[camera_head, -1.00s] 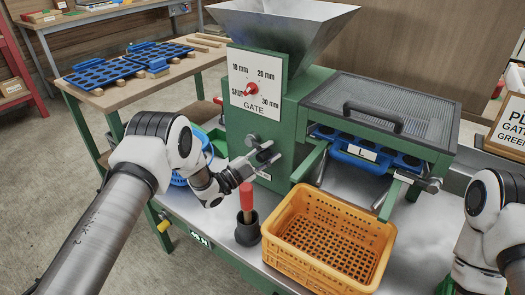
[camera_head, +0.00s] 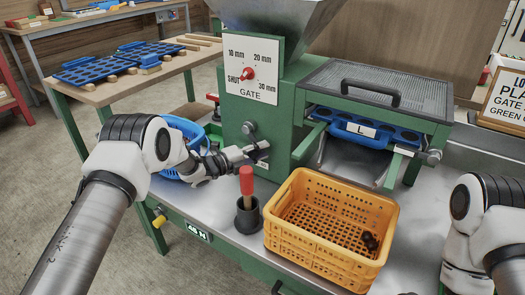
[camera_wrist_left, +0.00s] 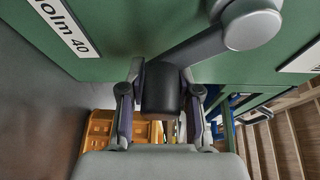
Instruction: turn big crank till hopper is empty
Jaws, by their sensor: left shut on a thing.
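The steel hopper (camera_head: 285,22) sits on top of the green machine (camera_head: 297,140); its top is cut off and its inside is hidden. The crank's grey hub (camera_head: 249,128) is on the machine's front. My left gripper (camera_head: 256,153) is shut on the crank handle, below the hub. In the left wrist view the dark handle (camera_wrist_left: 161,92) sits between both fingers, and the grey crank arm (camera_wrist_left: 205,45) runs up to the right. A few dark chestnuts (camera_head: 370,241) lie in the orange crate (camera_head: 320,258). My right arm is at the right edge; its gripper is out of view.
A gate plate (camera_head: 253,95) with a red knob (camera_head: 248,74) is above the crank. A red-handled tool (camera_head: 247,182) stands in a dark cup (camera_head: 248,216) close below my left gripper. A blue basket (camera_head: 185,135) is behind my left wrist. A blue tray (camera_head: 345,128) sits under the grille.

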